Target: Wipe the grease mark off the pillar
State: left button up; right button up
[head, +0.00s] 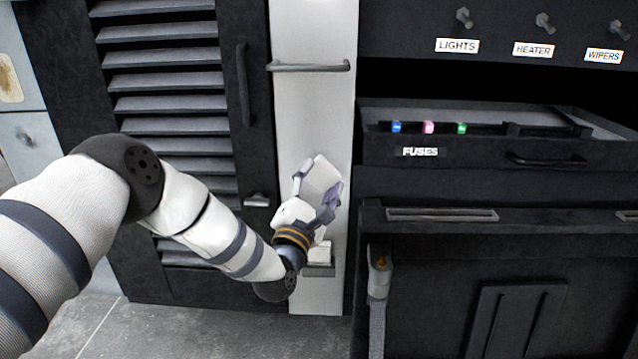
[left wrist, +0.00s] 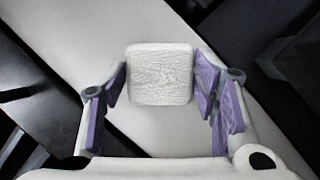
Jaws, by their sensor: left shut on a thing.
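The pale pillar (head: 300,110) stands upright in the middle of the head view, with a grey horizontal bar across it. My left gripper (head: 322,192) is in front of its lower part, shut on a white textured pad (head: 321,175). In the left wrist view the pad (left wrist: 160,75) sits between the purple finger pads of the gripper (left wrist: 162,85), with the pale pillar surface behind it. I cannot tell whether the pad touches the pillar. No grease mark shows on the visible pillar; the gripper and pad cover part of it. My right gripper is not in view.
A small ledge (head: 318,270) with a white piece on it is low on the pillar. A louvred dark door (head: 245,90) stands left. An open fuse drawer (head: 470,152) juts out right, above a dark cabinet. A grey buckle-like part (head: 379,278) hangs beside the pillar.

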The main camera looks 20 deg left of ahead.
aim_at(318, 162)
pick_arm(q)
jog(key=shift+w+a+b, duration=0.25)
jog(key=shift+w+b, duration=0.25)
jog(key=shift+w, duration=0.35)
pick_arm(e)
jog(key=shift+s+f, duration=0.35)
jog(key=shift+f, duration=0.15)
pick_arm(q)
notch_tip(318, 162, up, 4)
jog(key=shift+r+p, duration=0.2)
jog(key=shift+p, duration=0.85)
jog(key=shift+f, duration=0.25)
notch_tip(318, 162, down, 4)
jog(key=b, duration=0.2)
jog(key=shift+f+b, duration=0.2)
jog(key=shift+b, duration=0.15)
jog(key=shift+r, duration=0.2)
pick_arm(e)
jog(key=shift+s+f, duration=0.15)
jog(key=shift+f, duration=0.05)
